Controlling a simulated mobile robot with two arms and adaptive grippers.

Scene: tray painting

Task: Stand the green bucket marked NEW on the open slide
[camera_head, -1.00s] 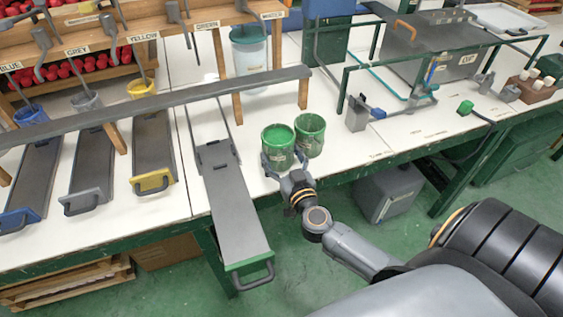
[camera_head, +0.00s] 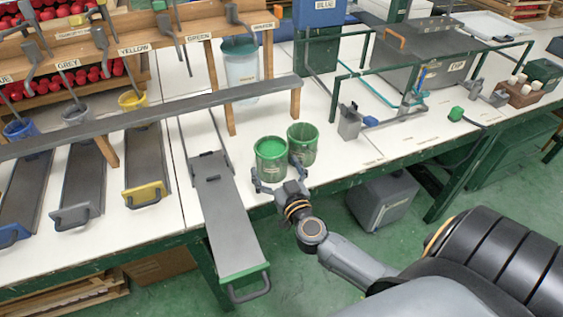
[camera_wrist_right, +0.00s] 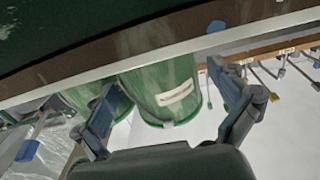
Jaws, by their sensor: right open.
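Two green buckets stand side by side on the white bench, the left one (camera_head: 271,163) holding bright green paint and the right one (camera_head: 304,152) showing its inner wall. My right gripper (camera_head: 277,178) is open, its fingers spread at the near side of the left bucket. In the right wrist view a green bucket (camera_wrist_right: 150,88) with a pale label lies between the open fingers (camera_wrist_right: 166,83). The label is unreadable, so I cannot tell which bucket is marked NEW. The open slide (camera_head: 222,205), a grey tray with green front and handle, juts over the bench edge. My left gripper is out of view.
A long grey rail (camera_head: 165,113) on wooden posts runs above the slides. Blue, grey and yellow slides lie to the left. A clear water container (camera_head: 241,68) stands behind the rail. The open slide's visible surface is bare. A grey box (camera_head: 382,198) is below the bench.

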